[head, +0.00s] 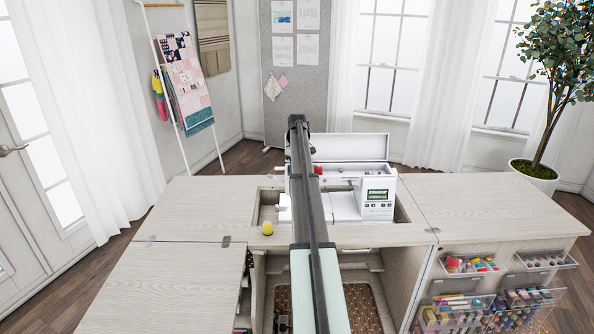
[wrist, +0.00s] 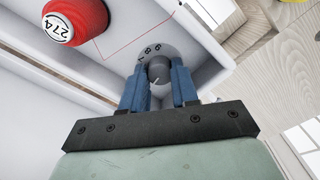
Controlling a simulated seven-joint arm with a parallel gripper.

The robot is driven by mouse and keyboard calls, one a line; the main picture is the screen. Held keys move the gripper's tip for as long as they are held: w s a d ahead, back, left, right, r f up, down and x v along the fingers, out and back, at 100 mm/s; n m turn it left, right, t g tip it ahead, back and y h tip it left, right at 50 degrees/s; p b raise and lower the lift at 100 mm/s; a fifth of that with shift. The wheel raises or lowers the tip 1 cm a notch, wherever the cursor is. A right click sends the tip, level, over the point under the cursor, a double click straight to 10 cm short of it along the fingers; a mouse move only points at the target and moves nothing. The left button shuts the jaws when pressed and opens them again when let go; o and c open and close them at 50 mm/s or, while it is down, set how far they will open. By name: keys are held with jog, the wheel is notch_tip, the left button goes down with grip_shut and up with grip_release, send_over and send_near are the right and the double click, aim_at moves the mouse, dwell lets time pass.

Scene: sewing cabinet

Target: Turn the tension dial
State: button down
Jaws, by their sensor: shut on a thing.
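In the wrist view my gripper (wrist: 159,82) has its two blue fingers closed around the sides of the grey tension dial (wrist: 159,69). Several numbers and a white pointer line show on and around the dial. The dial is on the white body of the sewing machine (wrist: 209,45). In the head view the sewing machine (head: 378,191) stands in the cabinet opening, with a small screen on its right part. My arm covers part of it there, and the dial and fingertips are hidden.
A red thread spool (wrist: 75,20) marked 274 is left of the dial, and its thread runs close to the dial. The cabinet top (head: 495,205) is clear on the right, with bins of supplies below.

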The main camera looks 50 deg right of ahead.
jog(key=shift+m, duration=1.8)
jog(key=c, duration=1.1)
grip_release()
notch_tip(320, 180, up, 14)
jog(key=shift+f, duration=0.1)
